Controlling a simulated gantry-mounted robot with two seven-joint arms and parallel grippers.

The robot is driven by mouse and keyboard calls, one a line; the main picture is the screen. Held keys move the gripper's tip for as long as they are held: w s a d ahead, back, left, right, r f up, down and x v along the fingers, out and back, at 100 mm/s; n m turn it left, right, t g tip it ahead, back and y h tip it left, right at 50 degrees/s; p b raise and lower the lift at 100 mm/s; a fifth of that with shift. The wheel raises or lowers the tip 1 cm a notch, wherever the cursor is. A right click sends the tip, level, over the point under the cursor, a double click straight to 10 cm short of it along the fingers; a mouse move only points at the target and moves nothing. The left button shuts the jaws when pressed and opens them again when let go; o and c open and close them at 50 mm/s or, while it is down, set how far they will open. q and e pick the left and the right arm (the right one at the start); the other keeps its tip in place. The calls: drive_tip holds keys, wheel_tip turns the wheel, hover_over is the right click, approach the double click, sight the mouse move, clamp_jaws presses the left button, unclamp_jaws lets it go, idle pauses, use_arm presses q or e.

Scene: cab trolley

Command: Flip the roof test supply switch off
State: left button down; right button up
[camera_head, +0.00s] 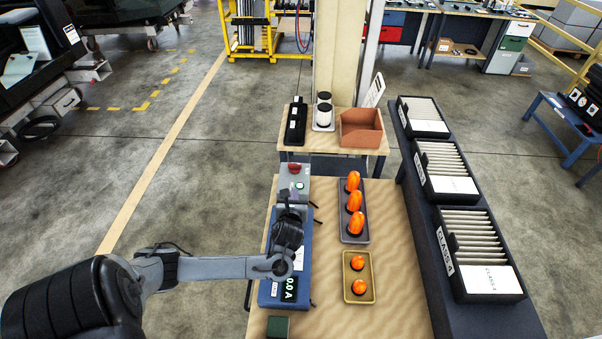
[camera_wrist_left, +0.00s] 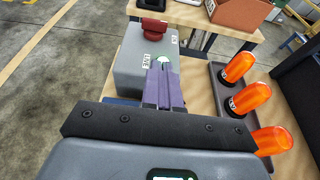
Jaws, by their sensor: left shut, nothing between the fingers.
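A grey switch box (camera_head: 293,181) stands at the left edge of the workbench. It has a red knob (camera_head: 295,168) at its far end and a small green-and-white round part (camera_head: 299,185) on top. The wrist view shows the same box (camera_wrist_left: 130,75), the red knob (camera_wrist_left: 152,29) and the light round part (camera_wrist_left: 164,60) just beyond my fingertips. My left gripper (camera_head: 293,196) is shut and empty, over the near end of the box. Its fingers (camera_wrist_left: 162,72) point at the box top; I cannot tell whether they touch it. They hide part of it. My right gripper is not in view.
A blue unit (camera_head: 268,293) with a "0.0 A" display (camera_head: 290,289) lies under my left wrist. A grey tray (camera_head: 345,229) of orange beacons and a yellow tray (camera_head: 350,290) stand to the right. An orange-brown bin (camera_head: 361,129) sits on the bench behind.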

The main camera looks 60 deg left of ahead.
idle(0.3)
use_arm(q)
drive_tip(key=b, duration=0.3)
approach(298, 167)
drive_tip(key=x, duration=0.5)
drive_tip(key=shift+w+a+f, duration=0.15)
drive_tip(key=shift+w+a, duration=0.3)
drive_tip(key=shift+a, duration=0.1)
